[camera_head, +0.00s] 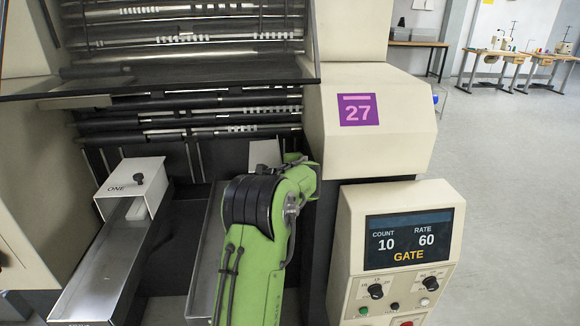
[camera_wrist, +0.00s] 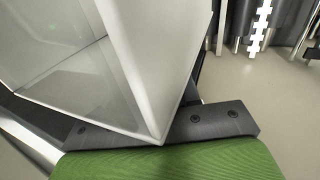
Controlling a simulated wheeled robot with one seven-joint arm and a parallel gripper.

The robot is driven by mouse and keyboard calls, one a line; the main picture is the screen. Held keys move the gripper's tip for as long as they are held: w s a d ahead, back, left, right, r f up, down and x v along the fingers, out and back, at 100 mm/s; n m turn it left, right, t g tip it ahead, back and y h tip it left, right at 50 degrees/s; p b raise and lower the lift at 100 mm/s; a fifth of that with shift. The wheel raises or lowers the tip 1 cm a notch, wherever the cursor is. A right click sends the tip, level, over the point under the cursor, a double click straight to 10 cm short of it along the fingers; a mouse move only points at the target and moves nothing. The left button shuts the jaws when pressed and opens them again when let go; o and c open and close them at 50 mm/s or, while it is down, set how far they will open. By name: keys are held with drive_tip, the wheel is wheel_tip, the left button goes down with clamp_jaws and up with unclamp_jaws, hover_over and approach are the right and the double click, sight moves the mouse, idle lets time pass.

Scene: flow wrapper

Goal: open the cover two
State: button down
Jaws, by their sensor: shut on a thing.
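Cover two (camera_head: 265,152) is a white, box-like cover, mostly hidden behind my green arm in the head view. Only a pale upper part shows, and no label can be read. In the wrist view a large white cover (camera_wrist: 150,60) fills the upper left and looks tilted, with one corner pointing down at my gripper. My gripper (camera_head: 297,160) is at the cover and shut on it. The fingertips and the exact part gripped are hidden; in the wrist view only the dark gripper body shows, below the cover.
Cover one (camera_head: 128,185), marked ONE with a dark knob, sits over the left metal chute (camera_head: 95,275). A second chute (camera_head: 203,280) runs beside my arm. The control panel (camera_head: 400,250) reads GATE, count 10, rate 60. A dark ledge (camera_head: 200,82) crosses above; open floor lies right.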

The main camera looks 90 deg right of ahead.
drive_tip(key=shift+s, duration=0.2)
drive_tip(key=c, duration=0.9)
unclamp_jaws()
drive_tip(key=shift+d, duration=0.1)
drive_tip(key=shift+o, duration=0.2)
drive_tip(key=p+v, duration=0.1)
drive_tip(key=v, duration=1.4)
drive_tip(key=shift+a, duration=0.4)
drive_tip(key=shift+r, duration=0.15)
